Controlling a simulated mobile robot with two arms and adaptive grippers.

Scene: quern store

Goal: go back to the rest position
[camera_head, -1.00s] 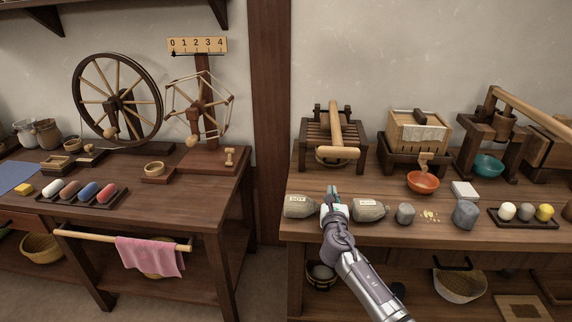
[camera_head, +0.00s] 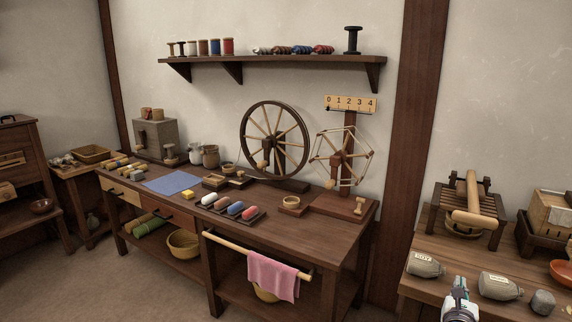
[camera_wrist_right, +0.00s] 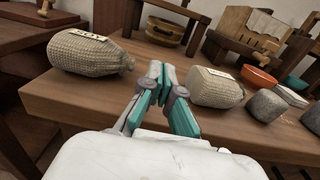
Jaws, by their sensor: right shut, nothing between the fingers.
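My right gripper (camera_head: 458,290) shows at the lower right of the head view, at the front edge of the right bench (camera_head: 425,292). In the right wrist view its fingertips (camera_wrist_right: 161,75) are shut together with nothing between them. They lie between two labelled grey sacks: the left sack (camera_wrist_right: 88,52) and the right sack (camera_wrist_right: 216,87). Both sacks lie on the bench, apart from the fingers. In the head view these are the left sack (camera_head: 424,264) and the right sack (camera_head: 499,286). My left gripper is in neither view.
The spinning bench (camera_head: 330,233) on the left holds a large wheel (camera_head: 275,140), a yarn winder (camera_head: 343,157) and a tray of coloured rolls (camera_head: 233,208). A pink cloth (camera_head: 273,276) hangs from its front rail. Floor (camera_head: 165,290) shows clear at the lower left.

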